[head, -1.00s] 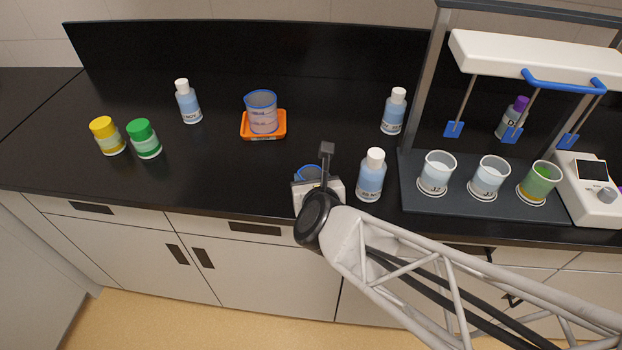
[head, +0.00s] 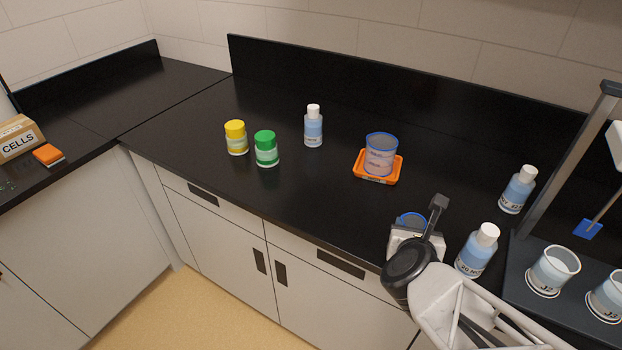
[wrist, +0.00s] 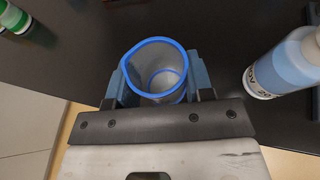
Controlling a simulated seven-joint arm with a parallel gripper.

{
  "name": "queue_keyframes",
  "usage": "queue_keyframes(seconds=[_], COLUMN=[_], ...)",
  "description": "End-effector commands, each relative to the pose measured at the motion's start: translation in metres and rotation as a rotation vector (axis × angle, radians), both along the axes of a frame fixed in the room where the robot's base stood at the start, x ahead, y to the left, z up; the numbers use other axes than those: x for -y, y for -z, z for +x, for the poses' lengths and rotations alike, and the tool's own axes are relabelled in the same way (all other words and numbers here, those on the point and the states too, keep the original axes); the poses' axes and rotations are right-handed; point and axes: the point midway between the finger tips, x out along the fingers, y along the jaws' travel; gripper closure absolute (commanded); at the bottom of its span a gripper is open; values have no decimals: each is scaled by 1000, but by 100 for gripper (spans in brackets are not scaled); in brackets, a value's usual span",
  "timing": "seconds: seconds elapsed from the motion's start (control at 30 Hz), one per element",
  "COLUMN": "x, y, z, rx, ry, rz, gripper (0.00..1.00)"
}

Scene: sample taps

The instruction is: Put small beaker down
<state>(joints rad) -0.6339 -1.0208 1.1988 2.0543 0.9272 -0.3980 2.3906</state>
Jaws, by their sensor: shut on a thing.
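The small beaker (wrist: 157,58) is clear and has a blue rim. My gripper (wrist: 157,78) is shut on it, with one finger on each side, in the wrist view. It looks empty from above. In the head view my gripper (head: 415,238) is at the counter's front edge and hides most of the small beaker (head: 411,218); only its blue rim shows. I cannot tell whether its base touches the black counter (head: 310,190).
A larger beaker (head: 380,153) stands on an orange tray (head: 362,176) behind my gripper. A white-capped bottle (head: 477,252) stands close to the right. Yellow-lidded (head: 236,138) and green-lidded (head: 266,149) jars are left. The counter between them and my gripper is clear.

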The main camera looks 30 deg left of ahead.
Motion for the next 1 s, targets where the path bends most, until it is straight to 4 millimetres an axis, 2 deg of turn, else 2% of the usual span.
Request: queue_keyframes(seconds=[0.63, 1.0], x=[-36, -65], y=[-35, -53], z=[37, 61], rx=[-1, -1], ry=[98, 172], rz=[-2, -1], gripper=[74, 74])
